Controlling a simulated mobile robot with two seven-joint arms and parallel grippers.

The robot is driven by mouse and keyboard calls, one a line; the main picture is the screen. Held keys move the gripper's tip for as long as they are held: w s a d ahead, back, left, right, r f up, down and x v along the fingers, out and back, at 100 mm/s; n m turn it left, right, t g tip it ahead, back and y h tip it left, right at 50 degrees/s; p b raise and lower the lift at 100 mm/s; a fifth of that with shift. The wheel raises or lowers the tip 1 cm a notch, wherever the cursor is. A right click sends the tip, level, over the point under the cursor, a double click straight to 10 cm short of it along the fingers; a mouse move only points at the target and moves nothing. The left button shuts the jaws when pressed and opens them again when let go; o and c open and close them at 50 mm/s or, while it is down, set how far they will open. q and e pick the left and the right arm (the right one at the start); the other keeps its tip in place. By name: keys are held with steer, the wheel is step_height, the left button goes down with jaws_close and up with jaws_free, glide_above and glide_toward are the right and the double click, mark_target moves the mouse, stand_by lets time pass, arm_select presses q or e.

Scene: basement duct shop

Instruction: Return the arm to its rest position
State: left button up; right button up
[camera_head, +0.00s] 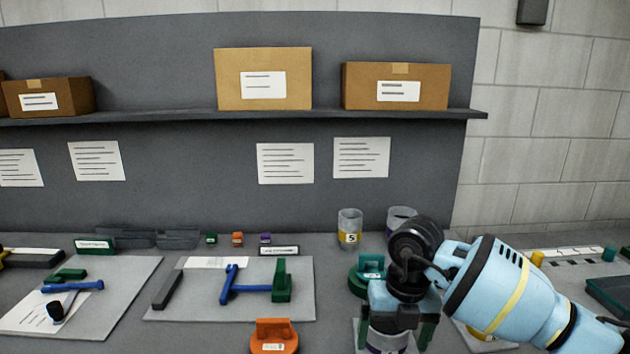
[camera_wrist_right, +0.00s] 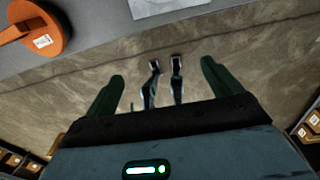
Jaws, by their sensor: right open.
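My right arm (camera_head: 515,295) comes in from the right in the head view. My right gripper (camera_head: 396,338) points down near the front of the bench. Its two dark green fingers also show in the right wrist view (camera_wrist_right: 160,75), spread apart with nothing held between them. In that view they are over the brown floor (camera_wrist_right: 255,75), just off the bench edge. In the head view a can with a purple band (camera_head: 388,341) shows between and behind the fingers, partly hidden. My left gripper is not in view.
An orange handled piece (camera_head: 273,338) stands left of the right gripper; it also shows in the wrist view (camera_wrist_right: 38,28). A green handled piece (camera_head: 370,268) and a yellow-labelled clear jar (camera_head: 350,229) stand behind. Grey boards with tools lie left. A shelf (camera_head: 160,117) holds boxes.

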steer(key=s+a+f+n+g+y, duration=0.25)
steer(key=s+a+f+y, duration=0.3)
steer(key=a, duration=0.45)
steer(key=s+a+r+m+y+p, duration=0.1)
steer(key=s+a+r+m+y, duration=0.25)
steer(key=s+a+y, duration=0.65)
steer(key=w+d+f+m+t+h, duration=0.1)
steer(key=d+f+m+t+h, duration=0.2)
steer(key=d+f+m+t, duration=0.6)
steer(key=w+d+f+m+t+h, duration=0.15)
steer(key=d+m+t+h, duration=0.3)
steer(key=m+t, duration=0.85)
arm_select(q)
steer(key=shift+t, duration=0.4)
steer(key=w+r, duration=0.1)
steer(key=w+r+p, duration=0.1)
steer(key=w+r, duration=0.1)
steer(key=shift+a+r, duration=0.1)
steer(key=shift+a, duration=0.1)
arm_select(e)
steer(key=s+d+f+m+g+h, duration=0.3)
steer(key=s+d+f+m+g, duration=0.2)
steer(key=s+f, duration=0.3)
steer(key=s+d+f+m+g+h, duration=0.4)
steer(key=s+d+f, duration=0.4)
steer(key=s, duration=0.5)
steer(key=shift+s+f+m+g, duration=0.15)
steer(key=shift+f+m+g, duration=0.55)
steer(key=shift+m, duration=0.2)
